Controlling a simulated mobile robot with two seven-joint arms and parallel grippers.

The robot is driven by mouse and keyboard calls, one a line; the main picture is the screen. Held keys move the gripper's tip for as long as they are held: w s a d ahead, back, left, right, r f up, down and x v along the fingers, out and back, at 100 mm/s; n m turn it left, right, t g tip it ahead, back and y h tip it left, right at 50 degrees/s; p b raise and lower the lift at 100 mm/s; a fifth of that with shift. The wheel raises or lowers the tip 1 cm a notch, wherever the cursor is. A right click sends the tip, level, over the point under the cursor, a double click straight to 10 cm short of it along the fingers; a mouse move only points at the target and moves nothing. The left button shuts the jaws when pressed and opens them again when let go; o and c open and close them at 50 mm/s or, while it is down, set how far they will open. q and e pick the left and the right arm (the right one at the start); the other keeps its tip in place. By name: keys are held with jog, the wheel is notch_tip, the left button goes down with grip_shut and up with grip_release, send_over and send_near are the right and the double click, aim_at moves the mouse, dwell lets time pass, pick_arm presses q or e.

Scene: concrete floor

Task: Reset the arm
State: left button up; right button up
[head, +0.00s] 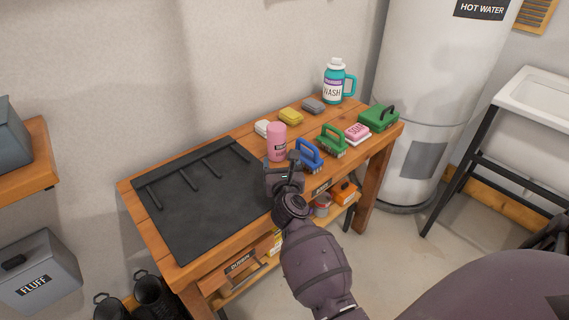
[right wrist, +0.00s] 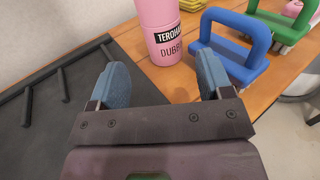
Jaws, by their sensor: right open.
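My right arm reaches up from the bottom of the head view, with its right gripper (head: 292,162) over the front edge of the wooden workbench (head: 177,258). In the right wrist view the right gripper (right wrist: 160,82) is open, its two blue-padded fingers apart with nothing between them. A pink bottle (head: 277,143) stands just beyond the fingers; it also shows in the right wrist view (right wrist: 158,30). A blue-handled brush (head: 309,155) stands close to the right of the gripper, also in the right wrist view (right wrist: 235,48). My left gripper is not in view.
A black mat (head: 200,205) with raised bars covers the bench's left part. A green brush (head: 332,140), pink box (head: 357,133), green case (head: 379,118), yellow sponge (head: 291,116), grey sponge (head: 313,105) and teal wash jug (head: 336,82) stand right. A water heater (head: 425,80) is beyond.

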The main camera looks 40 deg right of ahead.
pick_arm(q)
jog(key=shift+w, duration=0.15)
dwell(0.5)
